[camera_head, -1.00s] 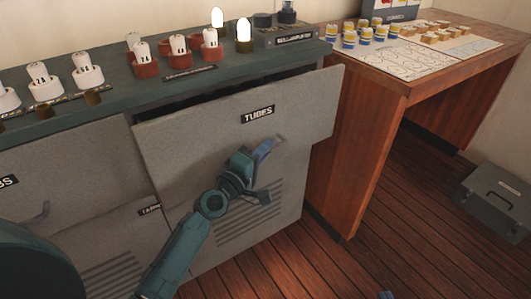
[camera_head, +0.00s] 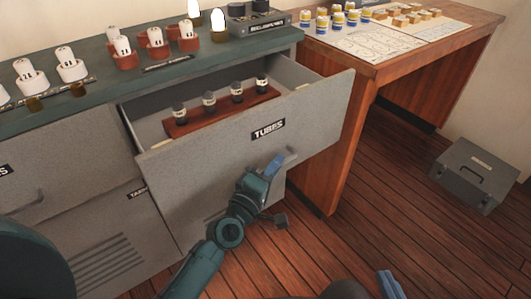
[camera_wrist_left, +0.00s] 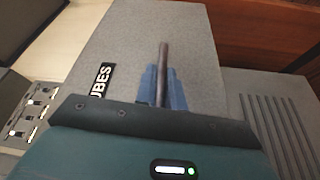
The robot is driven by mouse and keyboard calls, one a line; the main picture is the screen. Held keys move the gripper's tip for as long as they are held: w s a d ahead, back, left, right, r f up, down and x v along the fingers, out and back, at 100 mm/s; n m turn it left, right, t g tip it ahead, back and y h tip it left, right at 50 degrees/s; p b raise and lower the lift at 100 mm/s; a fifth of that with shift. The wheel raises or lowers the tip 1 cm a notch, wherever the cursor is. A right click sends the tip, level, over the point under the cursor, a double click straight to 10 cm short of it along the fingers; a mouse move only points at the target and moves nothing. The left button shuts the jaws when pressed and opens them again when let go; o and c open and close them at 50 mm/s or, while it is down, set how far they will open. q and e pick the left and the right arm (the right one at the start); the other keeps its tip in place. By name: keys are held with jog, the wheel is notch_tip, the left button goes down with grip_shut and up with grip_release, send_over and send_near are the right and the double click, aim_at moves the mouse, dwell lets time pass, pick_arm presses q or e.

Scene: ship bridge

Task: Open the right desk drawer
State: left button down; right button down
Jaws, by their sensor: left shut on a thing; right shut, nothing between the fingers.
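The right desk drawer (camera_head: 245,170) is a grey front labelled "TUBES", pulled well out from the green-topped cabinet. Inside it, a red-brown rack (camera_head: 222,114) holds several dark tubes with pale bands. My left gripper (camera_head: 280,163) is at the drawer front below the label, its blue fingers shut on the drawer handle. In the left wrist view, the dark bar handle (camera_wrist_left: 163,60) runs between the blue fingers (camera_wrist_left: 163,88). The handle is mostly hidden in the head view. My right gripper (camera_head: 390,284) shows only as blue fingers at the bottom edge, away from the drawer.
The green cabinet top (camera_head: 100,76) holds several white tubes in sockets and two lit bulbs. The left drawer (camera_head: 65,165) is closed. A wooden desk (camera_head: 385,70) with cards and jars stands at right. A grey case (camera_head: 473,175) lies on the clear plank floor.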

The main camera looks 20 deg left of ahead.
pick_arm(q)
jog(key=shift+s+d, duration=0.6)
jog(key=shift+d, duration=0.15)
jog(key=c, duration=1.5)
grip_release()
jog(key=shift+s, duration=0.1)
jog(key=v, duration=1.3)
jog(key=shift+f, duration=0.1)
